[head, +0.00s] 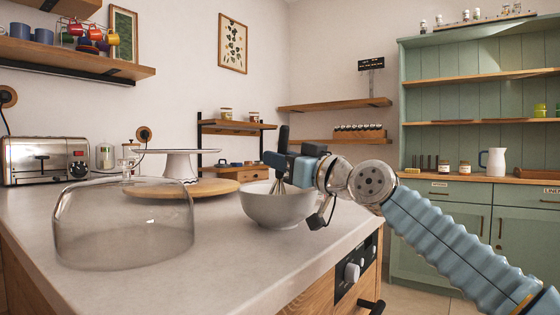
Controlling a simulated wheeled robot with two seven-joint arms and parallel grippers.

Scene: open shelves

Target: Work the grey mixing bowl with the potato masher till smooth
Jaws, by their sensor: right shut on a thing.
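The grey mixing bowl (278,210) stands on the pale countertop near its right edge. My right gripper (284,163) comes in from the right and is above the bowl's rim. It is shut on the potato masher (283,138), which is roughly upright, with its dark handle sticking up above the fingers. Thin metal wires run down from the fingers into the bowl, and the lower end is hidden by the bowl wall. The wires look somewhat like a whisk's; the head's exact shape cannot be told. The bowl's contents are hidden. My left gripper is not in view.
A clear glass dome (125,225) stands at the front left of the counter. Behind it are a round wooden board (215,187), a white cake stand (178,163) and a toaster (48,160). Bare counter lies in front of the bowl. The counter's edge is close on its right.

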